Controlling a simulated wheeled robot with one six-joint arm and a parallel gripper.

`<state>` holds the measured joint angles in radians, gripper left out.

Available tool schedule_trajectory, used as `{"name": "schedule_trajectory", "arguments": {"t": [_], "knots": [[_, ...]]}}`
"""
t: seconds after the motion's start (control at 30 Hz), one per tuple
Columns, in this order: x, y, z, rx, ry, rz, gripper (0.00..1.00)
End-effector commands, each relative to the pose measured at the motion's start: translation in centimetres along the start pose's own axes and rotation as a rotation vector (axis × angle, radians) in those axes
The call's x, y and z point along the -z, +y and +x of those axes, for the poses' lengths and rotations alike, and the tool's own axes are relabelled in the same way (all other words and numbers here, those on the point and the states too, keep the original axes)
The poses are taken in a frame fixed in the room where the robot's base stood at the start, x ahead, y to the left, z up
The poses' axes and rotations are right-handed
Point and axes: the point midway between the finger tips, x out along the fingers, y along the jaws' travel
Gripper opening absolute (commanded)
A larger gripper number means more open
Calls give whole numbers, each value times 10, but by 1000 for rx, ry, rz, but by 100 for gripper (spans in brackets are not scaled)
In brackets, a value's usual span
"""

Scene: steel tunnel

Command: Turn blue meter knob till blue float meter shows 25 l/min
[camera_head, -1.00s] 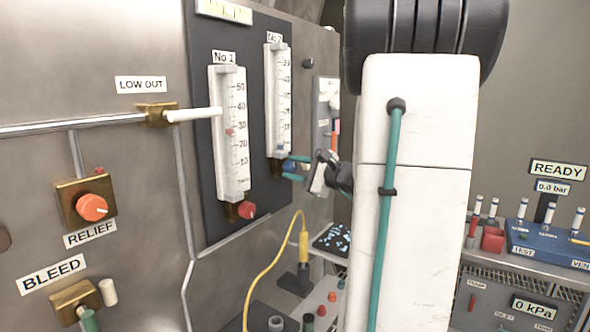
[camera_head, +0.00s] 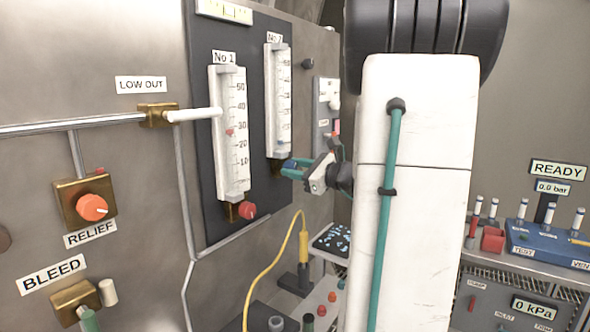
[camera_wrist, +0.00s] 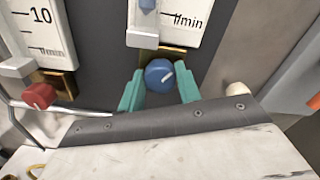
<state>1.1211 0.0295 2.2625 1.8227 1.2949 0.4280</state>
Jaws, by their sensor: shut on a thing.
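My gripper's teal fingers (camera_wrist: 160,90) are shut on the knob, one on each side. In the head view my gripper (camera_head: 292,168) reaches the knob from the right and hides most of it. The blue float (camera_wrist: 148,4) is low in the No 2 tube, just above the l/min mark's level; the exact reading is too small to tell.
The No 1 meter (camera_head: 229,130) stands to the left, with a red float and a red knob (camera_head: 247,210) below it. A pale knob (camera_wrist: 236,89) is right of my fingers. A yellow cable (camera_head: 272,262) and a tray (camera_head: 333,240) lie below.

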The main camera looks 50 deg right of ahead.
Motion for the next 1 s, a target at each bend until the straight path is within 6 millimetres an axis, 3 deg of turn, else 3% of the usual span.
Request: {"name": "schedule_trajectory", "arguments": {"t": [1.0], "knots": [[1,-1,0,1,1,896,11]]}}
